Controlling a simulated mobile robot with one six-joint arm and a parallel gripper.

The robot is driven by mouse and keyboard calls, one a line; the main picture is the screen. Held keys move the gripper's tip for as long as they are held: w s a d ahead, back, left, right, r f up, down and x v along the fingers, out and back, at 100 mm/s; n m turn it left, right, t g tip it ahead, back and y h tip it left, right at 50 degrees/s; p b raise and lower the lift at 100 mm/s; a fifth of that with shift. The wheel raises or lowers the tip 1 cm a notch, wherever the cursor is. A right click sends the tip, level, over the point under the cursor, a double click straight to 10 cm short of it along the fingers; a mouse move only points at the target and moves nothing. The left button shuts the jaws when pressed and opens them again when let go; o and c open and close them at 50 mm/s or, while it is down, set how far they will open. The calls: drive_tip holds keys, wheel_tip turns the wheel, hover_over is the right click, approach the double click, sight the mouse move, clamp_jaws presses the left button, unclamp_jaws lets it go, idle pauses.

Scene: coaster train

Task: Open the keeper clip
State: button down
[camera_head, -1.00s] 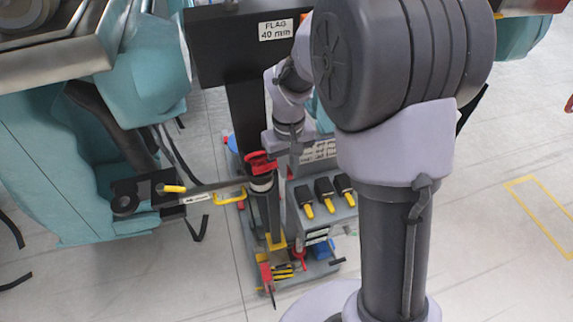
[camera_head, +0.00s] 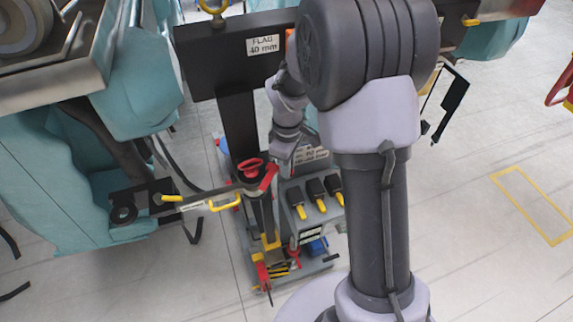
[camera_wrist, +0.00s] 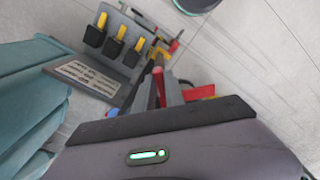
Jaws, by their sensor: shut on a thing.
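A red part that looks like the keeper clip (camera_head: 267,180) stands at the right end of a dark drawbar (camera_head: 215,191), beside a red round knob (camera_head: 250,165) on top of a post. My gripper (camera_head: 273,166) reaches down from above right and is shut at the red part. In the wrist view my gripper (camera_wrist: 158,84) has its two grey fingers close together, with red pieces of the clip (camera_wrist: 200,92) showing to their right. The fingers hide the exact grip. I cannot tell how far the clip stands open.
A yellow handle (camera_head: 226,203) hangs on the drawbar. A grey cart (camera_head: 318,212) with several black, yellow-tipped tools is right of the post. A black board marked FLAG 40 mm (camera_head: 215,62) stands behind. Teal car bodies (camera_head: 60,180) fill the left.

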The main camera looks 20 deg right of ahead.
drive_tip(key=shift+w, duration=0.15)
idle(0.4)
drive_tip(key=c, duration=1.4)
unclamp_jaws()
wheel_tip(320, 180, up, 17)
drive_tip(key=p, duration=0.3)
drive_tip(key=shift+r+p, duration=0.2)
drive_tip(key=shift+p, duration=0.1)
drive_tip(key=s+a+f+m+t+y+b, duration=0.1)
drive_tip(key=s+a+f+m+t+b, duration=0.2)
drive_tip(key=s+f+m+b, duration=0.3)
drive_tip(key=s+a+f+m+t+y+b, duration=0.1)
drive_tip(key=s+a+f+m+b, duration=0.3)
drive_tip(key=s+b, duration=1.1)
wheel_tip(320, 180, down, 4)
drive_tip(key=m+t, duration=0.1)
drive_tip(key=m, duration=0.2)
drive_tip(key=shift+a+m+t+b, duration=0.25)
drive_tip(key=shift+m+t+b, duration=0.05)
drive_tip(key=shift+t+b, duration=0.1)
